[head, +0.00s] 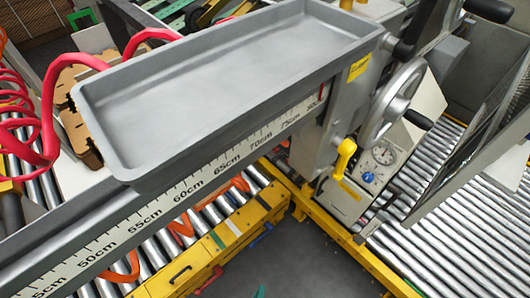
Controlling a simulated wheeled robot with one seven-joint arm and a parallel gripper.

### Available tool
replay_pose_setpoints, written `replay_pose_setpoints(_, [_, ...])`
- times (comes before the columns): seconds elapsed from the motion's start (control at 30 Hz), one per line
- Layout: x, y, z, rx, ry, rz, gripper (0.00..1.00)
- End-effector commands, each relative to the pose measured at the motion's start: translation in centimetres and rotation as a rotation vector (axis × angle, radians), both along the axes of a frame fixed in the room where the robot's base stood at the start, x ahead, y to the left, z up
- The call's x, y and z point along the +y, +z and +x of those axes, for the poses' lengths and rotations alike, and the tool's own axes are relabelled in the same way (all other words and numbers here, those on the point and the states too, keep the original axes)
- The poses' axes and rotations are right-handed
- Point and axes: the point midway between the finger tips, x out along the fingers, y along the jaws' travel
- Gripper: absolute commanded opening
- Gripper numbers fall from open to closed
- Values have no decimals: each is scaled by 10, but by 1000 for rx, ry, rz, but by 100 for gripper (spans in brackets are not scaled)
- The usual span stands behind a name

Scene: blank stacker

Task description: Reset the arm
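My arm and my gripper do not show in the head view, the only view given. I cannot tell where the gripper is or whether it holds anything.
A grey tray (220,75) lies above a centimetre scale (150,215). A handwheel (393,103), yellow lever (345,157) and dial panel (372,165) stand to its right. Roller conveyors (450,200) run at right and below. Red coiled hoses (48,125) hang at left. Bare dark floor (320,260) shows at bottom centre.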

Motion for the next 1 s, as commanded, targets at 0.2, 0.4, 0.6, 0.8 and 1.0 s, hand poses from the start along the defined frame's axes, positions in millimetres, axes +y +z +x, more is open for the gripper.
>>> replay_pose_setpoints(0.2, [7, 92, -33, -128, -137, 430, 22])
replay_pose_setpoints(0.4, [-4, 201, -44, -304, -262, 773, 22])
replay_pose_setpoints(0.6, [-19, 277, -47, -436, -335, 973, 22])
replay_pose_setpoints(0.8, [-24, 295, -47, -470, -352, 1021, 22])
replay_pose_setpoints(1.0, [-24, 295, -47, -470, -352, 1021, 22])
